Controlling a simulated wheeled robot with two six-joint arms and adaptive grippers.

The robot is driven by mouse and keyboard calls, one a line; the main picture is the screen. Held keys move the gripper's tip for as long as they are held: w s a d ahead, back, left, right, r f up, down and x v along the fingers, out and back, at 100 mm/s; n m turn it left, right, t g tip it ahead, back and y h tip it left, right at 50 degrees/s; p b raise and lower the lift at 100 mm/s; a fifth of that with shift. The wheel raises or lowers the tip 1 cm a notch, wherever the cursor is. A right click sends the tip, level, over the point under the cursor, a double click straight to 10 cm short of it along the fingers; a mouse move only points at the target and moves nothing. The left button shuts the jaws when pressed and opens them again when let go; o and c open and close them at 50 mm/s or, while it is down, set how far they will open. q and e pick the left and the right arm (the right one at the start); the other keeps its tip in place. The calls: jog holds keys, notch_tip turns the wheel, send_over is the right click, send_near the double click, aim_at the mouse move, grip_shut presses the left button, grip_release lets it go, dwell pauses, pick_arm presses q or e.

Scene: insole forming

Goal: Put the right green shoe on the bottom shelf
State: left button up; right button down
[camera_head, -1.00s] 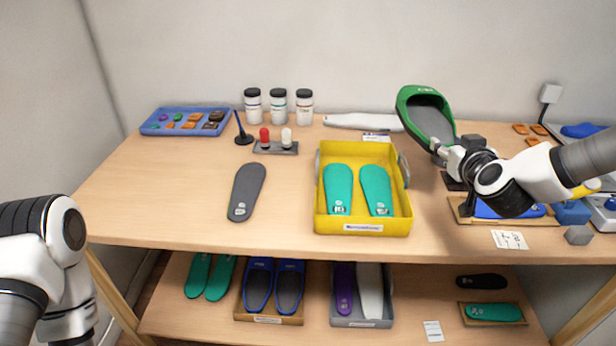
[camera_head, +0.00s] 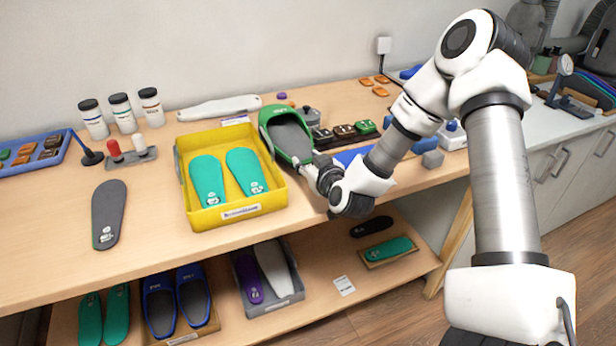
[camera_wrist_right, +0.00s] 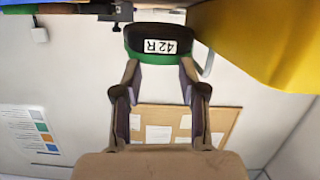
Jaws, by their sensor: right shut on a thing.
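The green shoe (camera_head: 286,137) with a grey inside is in my right gripper (camera_head: 318,178), which is shut on its heel end. The gripper holds it above the tabletop, just right of the yellow tray. In the right wrist view the shoe's heel (camera_wrist_right: 161,44) shows between the fingers, with a label reading 42 R. The bottom shelf (camera_head: 318,285) lies under the table's front edge, lower than the shoe. My left gripper is out of view.
On the shelf are teal insoles (camera_head: 104,318), a box of blue shoes (camera_head: 176,300), a grey bin (camera_head: 280,303), a black insole (camera_head: 371,226) and a small tray with a teal insole (camera_head: 388,250). Bare shelf surrounds a white card (camera_head: 343,286). The yellow tray (camera_head: 238,214) stands on the tabletop.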

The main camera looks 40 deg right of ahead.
notch_tip(320, 180, down, 4)
jog(key=shift+w+f, duration=0.1)
jog(key=shift+f, duration=0.1)
jog(key=c, duration=0.6)
grip_release()
jog(key=shift+b, duration=0.3)
jog(key=shift+c, duration=0.2)
